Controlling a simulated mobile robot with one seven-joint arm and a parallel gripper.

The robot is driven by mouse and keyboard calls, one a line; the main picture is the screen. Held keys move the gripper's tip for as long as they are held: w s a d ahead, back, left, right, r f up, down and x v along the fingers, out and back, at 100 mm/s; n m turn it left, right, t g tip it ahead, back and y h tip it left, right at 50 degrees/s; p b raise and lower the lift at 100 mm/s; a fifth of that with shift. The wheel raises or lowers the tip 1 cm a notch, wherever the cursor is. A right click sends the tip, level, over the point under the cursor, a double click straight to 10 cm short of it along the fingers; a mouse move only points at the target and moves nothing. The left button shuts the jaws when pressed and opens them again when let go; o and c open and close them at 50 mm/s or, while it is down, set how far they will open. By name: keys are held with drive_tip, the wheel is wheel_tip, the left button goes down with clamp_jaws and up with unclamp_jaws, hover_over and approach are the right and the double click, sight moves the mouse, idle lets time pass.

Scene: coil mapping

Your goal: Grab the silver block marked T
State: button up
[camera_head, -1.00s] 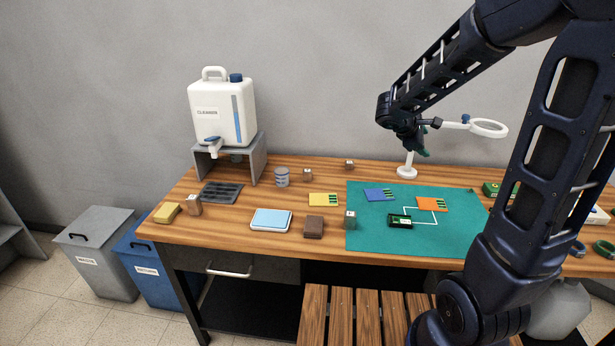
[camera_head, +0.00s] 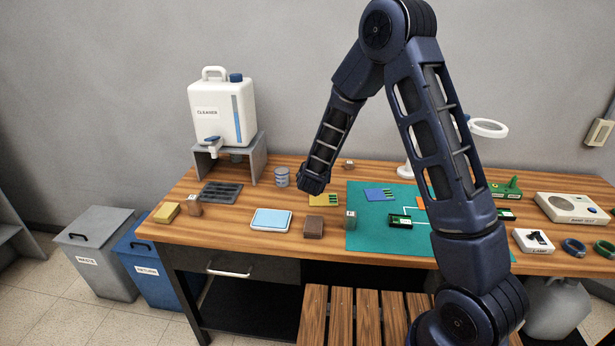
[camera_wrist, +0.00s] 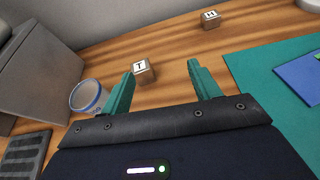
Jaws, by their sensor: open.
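The block marked T (camera_wrist: 141,78) is a small metallic cube with a white T label on its top in the wrist view. It stands on the wooden table just beyond my gripper's left fingertip. My gripper (camera_wrist: 160,76) is open and empty, its two green fingers apart and pointing toward the table. The block lies within the gap, nearer the left finger. In the head view my wrist (camera_head: 314,178) covers the spot where this block stands, and the fingers cannot be made out there.
A ribbed can (camera_wrist: 86,96) stands close left of the T block. Another block, marked H (camera_wrist: 210,22), stands farther back. The green mat (camera_wrist: 270,68) lies to the right. The cleaner jug (camera_head: 220,115) on its grey stand (camera_head: 257,158) rises at the left.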

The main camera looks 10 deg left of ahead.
drive_tip(key=shift+n+y, duration=0.7)
drive_tip(key=shift+n, duration=0.2)
drive_tip(key=a+f, duration=0.1)
drive_tip(key=a, duration=0.1)
drive_tip(key=s+a+f, duration=0.1)
drive_tip(key=f, duration=0.1)
drive_tip(key=shift+a, duration=0.35)
drive_tip(key=x, duration=0.4)
drive_tip(key=shift+w+f, duration=0.2)
drive_tip(key=shift+w, duration=0.15)
drive_tip(key=shift+x, duration=2.95)
drive_tip(key=shift+a+r, duration=0.15)
drive_tip(key=shift+r, duration=0.05)
drive_tip(key=c, duration=1.1)
drive_tip(key=shift+c, duration=0.2)
drive_tip(key=shift+r, duration=0.15)
